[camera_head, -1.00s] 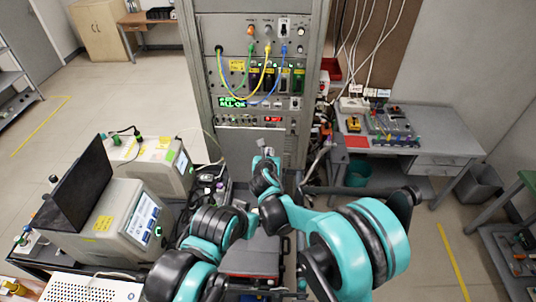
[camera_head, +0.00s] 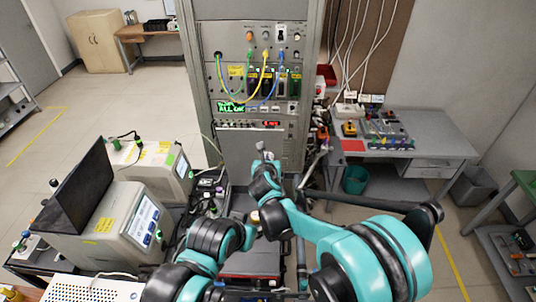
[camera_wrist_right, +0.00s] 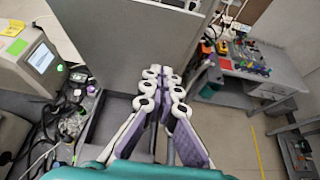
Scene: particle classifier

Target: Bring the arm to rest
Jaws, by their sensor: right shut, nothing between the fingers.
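My right gripper (camera_head: 263,150) shows in the head view in front of the lower part of the tall grey rack (camera_head: 203,60). In the right wrist view its two fingers (camera_wrist_right: 164,85) lie close together, shut, with nothing held. The right arm (camera_head: 345,245) is bent, with its large teal joint at the lower right of the head view. My left arm (camera_head: 212,240) is bent at the lower middle; its gripper does not show.
A grey side table (camera_head: 437,140) with small parts stands right of the rack. A teal bin (camera_head: 356,179) is below it. Boxy instruments (camera_head: 133,225) and a dark laptop-like screen (camera_head: 75,190) crowd the left. A yellow line (camera_head: 452,262) crosses open floor at right.

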